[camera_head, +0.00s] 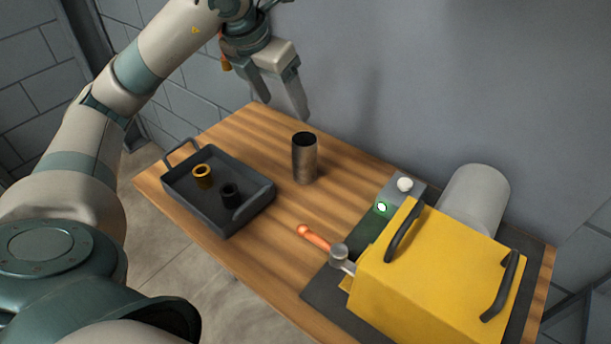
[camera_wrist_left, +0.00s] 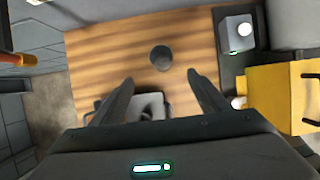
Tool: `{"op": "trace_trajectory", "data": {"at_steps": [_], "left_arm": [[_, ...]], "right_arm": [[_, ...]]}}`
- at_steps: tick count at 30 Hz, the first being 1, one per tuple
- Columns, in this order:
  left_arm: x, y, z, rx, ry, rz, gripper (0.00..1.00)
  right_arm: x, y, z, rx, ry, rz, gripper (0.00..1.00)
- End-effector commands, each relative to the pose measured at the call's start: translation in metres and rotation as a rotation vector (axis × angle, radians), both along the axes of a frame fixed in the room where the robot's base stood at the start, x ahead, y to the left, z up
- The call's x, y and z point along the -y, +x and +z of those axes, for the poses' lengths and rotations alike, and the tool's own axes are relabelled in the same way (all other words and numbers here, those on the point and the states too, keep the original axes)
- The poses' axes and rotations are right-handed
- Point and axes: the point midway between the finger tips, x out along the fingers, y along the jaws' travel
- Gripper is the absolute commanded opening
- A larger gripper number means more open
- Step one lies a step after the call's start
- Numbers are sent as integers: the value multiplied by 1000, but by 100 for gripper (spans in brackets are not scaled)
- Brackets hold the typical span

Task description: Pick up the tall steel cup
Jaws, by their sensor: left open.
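The tall steel cup (camera_head: 304,160) stands upright on the wooden table, right of the dark tray, with its dark open mouth upward. In the left wrist view the cup (camera_wrist_left: 161,58) is seen from above, beyond and between the fingertips. My left gripper (camera_head: 283,102) is open and empty, raised above the far side of the table, up and left of the cup in the head view and apart from it. Its two fingers also show in the left wrist view (camera_wrist_left: 164,82). My right gripper does not show in either view.
A dark tray (camera_head: 262,204) with handles holds a brass ring-like part (camera_head: 202,176) and a black part (camera_head: 230,194). A yellow casing (camera_head: 430,275) with black handles stands at the right. A grey wall rises behind the table.

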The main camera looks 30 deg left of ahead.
Motion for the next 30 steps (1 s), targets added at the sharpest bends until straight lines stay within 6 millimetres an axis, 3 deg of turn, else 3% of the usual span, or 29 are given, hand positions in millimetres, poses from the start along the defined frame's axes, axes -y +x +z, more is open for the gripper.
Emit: {"op": "trace_trajectory", "data": {"at_steps": [1, 6, 23, 30], "left_arm": [[0, 0, -23, 0, 0, 0, 69], [0, 0, -45, 1, 0, 0, 69], [0, 0, -50, 0, 0, 0, 69], [1, 7, -68, -3, -1, 0, 69]], "right_arm": [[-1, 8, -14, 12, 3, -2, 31], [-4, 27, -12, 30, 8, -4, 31], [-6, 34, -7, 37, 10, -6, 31], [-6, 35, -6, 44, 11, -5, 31]]}}
